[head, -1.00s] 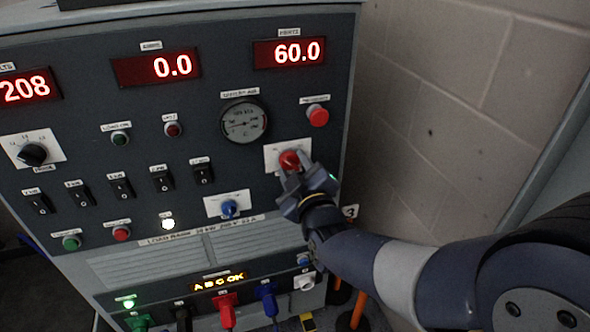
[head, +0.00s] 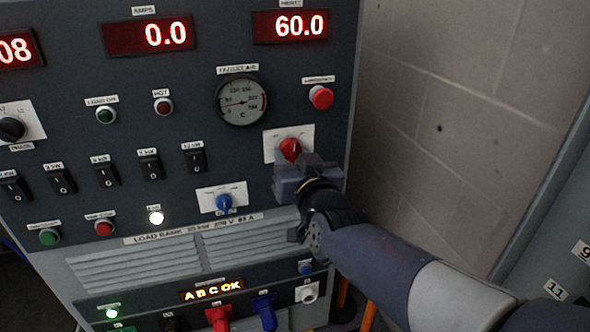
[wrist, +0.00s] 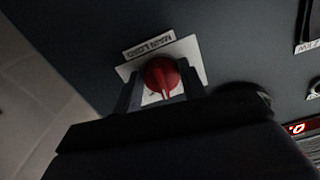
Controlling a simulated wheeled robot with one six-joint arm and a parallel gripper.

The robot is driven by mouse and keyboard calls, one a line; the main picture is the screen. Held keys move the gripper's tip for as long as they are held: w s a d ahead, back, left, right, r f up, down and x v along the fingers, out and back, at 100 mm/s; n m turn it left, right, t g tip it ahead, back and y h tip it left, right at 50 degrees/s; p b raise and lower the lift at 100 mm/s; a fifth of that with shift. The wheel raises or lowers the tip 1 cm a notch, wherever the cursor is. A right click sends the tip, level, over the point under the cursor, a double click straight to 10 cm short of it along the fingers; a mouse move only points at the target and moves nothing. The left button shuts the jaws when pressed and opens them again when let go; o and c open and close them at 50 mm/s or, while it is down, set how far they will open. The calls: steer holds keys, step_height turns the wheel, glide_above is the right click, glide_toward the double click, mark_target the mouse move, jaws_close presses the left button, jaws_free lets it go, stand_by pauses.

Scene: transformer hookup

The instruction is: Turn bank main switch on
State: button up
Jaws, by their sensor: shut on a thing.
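The bank main switch is a red rotary knob (head: 290,149) on a white plate at the right of the dark panel, below the red emergency button. In the wrist view the red knob (wrist: 160,74) sits on a plate labelled MAIN LOAD, which appears upside down there. My gripper (head: 299,162) is at the knob from below right. In the wrist view its two fingers stand on either side of the knob, shut on it. The knob's pale pointer line faces toward the gripper in the wrist view. My gripper hides part of the plate in the head view.
A blue knob (head: 224,202) is close at lower left, and the red emergency button (head: 321,97) is just above. Several black rocker switches line the left. The amps display (head: 150,36) reads 0.0. A block wall (head: 440,130) stands right of the cabinet.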

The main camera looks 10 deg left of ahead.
steer(key=m+b, duration=0.2)
steer(key=m, duration=0.1)
steer(key=shift+a+f+m, duration=0.1)
steer(key=shift+f+m, duration=0.05)
steer(key=shift+m, duration=0.25)
steer(key=shift+s+r+m+b, duration=0.1)
steer(key=shift+r+m+b, duration=0.1)
steer(key=shift+m+b, duration=1.35)
steer(key=shift+m+p, duration=0.3)
steer(key=shift+m, duration=0.15)
steer(key=o, duration=1)
steer(key=shift+c, duration=0.2)
steer(key=p+v, duration=0.3)
steer(key=v, duration=0.7)
steer(key=shift+s, duration=0.3)
